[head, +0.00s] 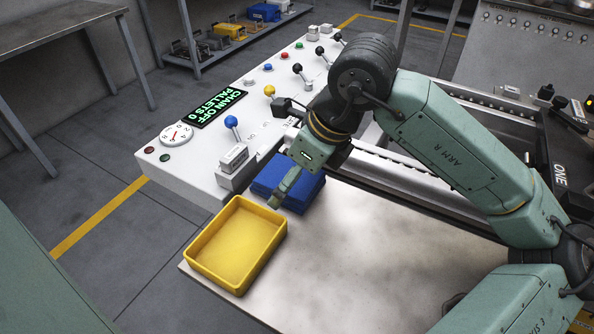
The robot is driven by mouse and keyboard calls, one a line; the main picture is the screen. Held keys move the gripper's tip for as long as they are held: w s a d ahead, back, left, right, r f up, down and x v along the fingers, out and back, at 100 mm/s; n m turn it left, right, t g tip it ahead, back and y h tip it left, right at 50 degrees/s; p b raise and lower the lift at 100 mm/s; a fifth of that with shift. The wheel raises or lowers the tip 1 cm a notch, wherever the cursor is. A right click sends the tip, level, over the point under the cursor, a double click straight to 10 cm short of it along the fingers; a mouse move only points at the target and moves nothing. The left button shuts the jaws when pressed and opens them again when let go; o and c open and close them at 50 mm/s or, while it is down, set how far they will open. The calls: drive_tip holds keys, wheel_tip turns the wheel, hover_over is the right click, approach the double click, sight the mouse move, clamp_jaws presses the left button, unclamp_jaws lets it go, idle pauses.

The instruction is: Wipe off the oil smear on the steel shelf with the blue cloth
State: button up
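An empty yellow tray (196,262) sits at the shelf's left edge, close to my gripper. A white control panel (190,180) with levers, buttons and a display stands behind. A conveyor rail (400,178) runs behind the shelf. The shelf's middle is clear.

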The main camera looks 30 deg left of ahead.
drive_tip(key=shift+c, duration=0.3)
drive_tip(key=c, duration=1.1)
drive_tip(key=shift+o, duration=0.2)
